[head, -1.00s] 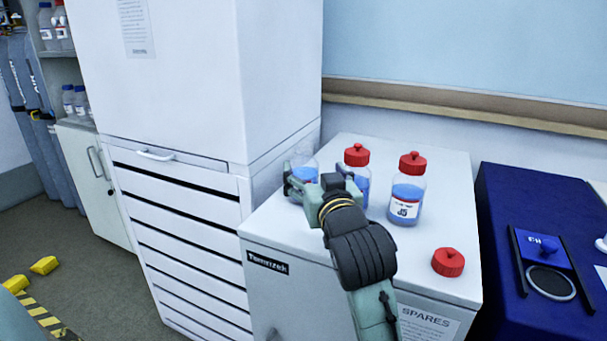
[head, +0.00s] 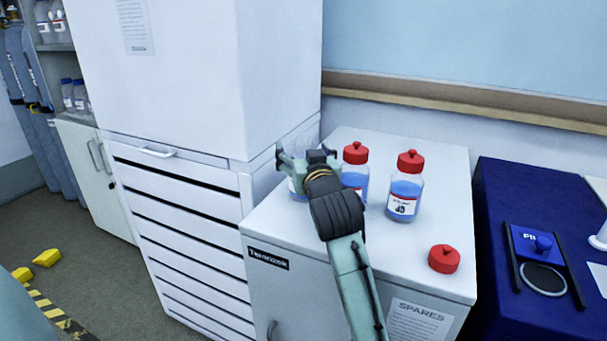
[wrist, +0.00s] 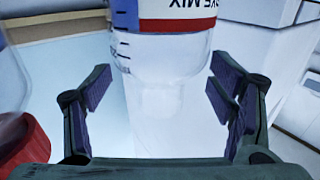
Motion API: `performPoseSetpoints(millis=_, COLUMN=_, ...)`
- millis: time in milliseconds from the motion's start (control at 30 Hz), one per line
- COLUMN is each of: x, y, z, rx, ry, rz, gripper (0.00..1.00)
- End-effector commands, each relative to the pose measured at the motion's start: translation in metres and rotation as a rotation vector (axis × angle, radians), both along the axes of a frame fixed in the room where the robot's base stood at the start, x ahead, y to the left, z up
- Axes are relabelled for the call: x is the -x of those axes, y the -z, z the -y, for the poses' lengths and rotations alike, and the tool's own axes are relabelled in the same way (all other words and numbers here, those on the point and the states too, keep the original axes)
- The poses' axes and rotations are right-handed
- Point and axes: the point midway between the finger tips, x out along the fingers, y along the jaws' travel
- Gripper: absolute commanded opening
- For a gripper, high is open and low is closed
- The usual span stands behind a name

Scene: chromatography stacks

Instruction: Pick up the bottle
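A clear bottle with blue liquid (head: 297,190) stands at the back left of the white cabinet top, mostly hidden behind my gripper; no red cap shows on it. In the wrist view the bottle (wrist: 165,60) is clear glass with a red-edged white label, upside down in the picture, and lies between or just beyond my fingertips. My gripper (head: 303,158) is open, with a purple-padded finger on each side of the bottle in the wrist view (wrist: 162,95). I cannot tell whether either pad touches the glass.
Two red-capped bottles stand to the right, one close by (head: 355,176) and one farther right (head: 404,197). A loose red cap (head: 444,259) lies near the front right of the cabinet top (head: 350,265). A tall white cabinet (head: 275,75) rises at left.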

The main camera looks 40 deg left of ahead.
Motion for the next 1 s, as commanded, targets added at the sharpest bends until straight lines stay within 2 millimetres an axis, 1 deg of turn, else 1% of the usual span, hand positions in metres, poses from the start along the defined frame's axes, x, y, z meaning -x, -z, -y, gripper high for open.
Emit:
performPoseSetpoints(millis=33, x=0.0001, y=0.0001, z=0.0001, rx=0.0, ry=0.0, rz=0.0, gripper=0.73)
performPoseSetpoints(millis=67, x=0.0001, y=0.0, z=0.0001, rx=0.0, ry=0.0, rz=0.0, gripper=0.71)
performPoseSetpoints(millis=1000, x=-0.0005, y=0.0025, z=0.0, rx=0.004, ry=0.001, rz=-0.005, gripper=0.09)
